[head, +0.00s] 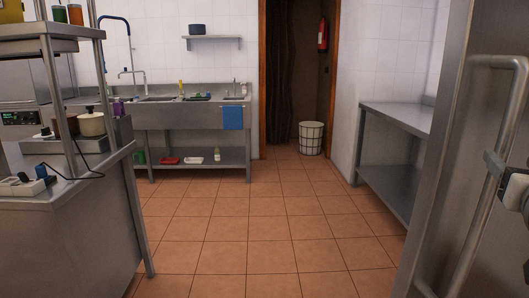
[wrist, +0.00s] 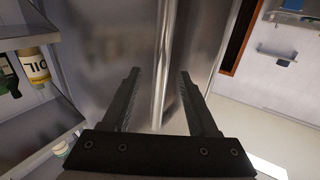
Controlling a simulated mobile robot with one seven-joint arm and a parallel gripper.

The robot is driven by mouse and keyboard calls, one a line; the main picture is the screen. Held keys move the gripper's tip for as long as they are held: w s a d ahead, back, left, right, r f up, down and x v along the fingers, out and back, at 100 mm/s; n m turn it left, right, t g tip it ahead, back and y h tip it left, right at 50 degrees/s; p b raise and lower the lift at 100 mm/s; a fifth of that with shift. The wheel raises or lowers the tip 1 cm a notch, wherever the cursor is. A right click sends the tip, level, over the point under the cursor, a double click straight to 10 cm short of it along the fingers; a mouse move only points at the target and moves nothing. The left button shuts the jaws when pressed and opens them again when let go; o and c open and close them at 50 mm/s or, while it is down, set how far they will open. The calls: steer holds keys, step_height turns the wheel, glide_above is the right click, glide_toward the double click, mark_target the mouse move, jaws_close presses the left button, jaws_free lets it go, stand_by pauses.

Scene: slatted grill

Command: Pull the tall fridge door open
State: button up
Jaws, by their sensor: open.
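The tall steel fridge door (head: 440,150) stands at the right edge of the head view, with a long vertical tubular handle (head: 480,190) that bends in at the top. My gripper (head: 493,167) is at the handle, about mid-height in that view. In the wrist view my gripper (wrist: 160,98) is open, its two dark fingers spread apart. A bright vertical steel bar (wrist: 161,75), which looks like the handle, runs between the fingers. I cannot tell whether either finger touches it. Steel door surface (wrist: 100,45) shows behind the fingers.
A steel table (head: 395,120) stands along the right wall. A sink counter (head: 190,115) is at the back, and a counter with a pot (head: 91,124) is at left. Tiled floor (head: 270,230) between is clear. Shelves with an oil bottle (wrist: 35,66) show at left.

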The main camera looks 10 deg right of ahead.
steer(key=p+v, duration=0.1)
steer(key=v, duration=1.1)
steer(key=shift+p, duration=0.35)
steer(key=w+a+f+n+g+y, duration=0.35)
steer(key=w+a+f+y, duration=0.35)
steer(key=w+a+f, duration=0.3)
steer(key=a+f+n+g+y, duration=0.4)
steer(key=a+f+g, duration=0.1)
steer(key=a+f, duration=0.4)
step_height(320, 180, up, 19)
steer(key=s+a+p, duration=0.1)
steer(key=p, duration=1.9)
steer(key=shift+s+r, duration=0.2)
steer(key=shift+s, duration=0.1)
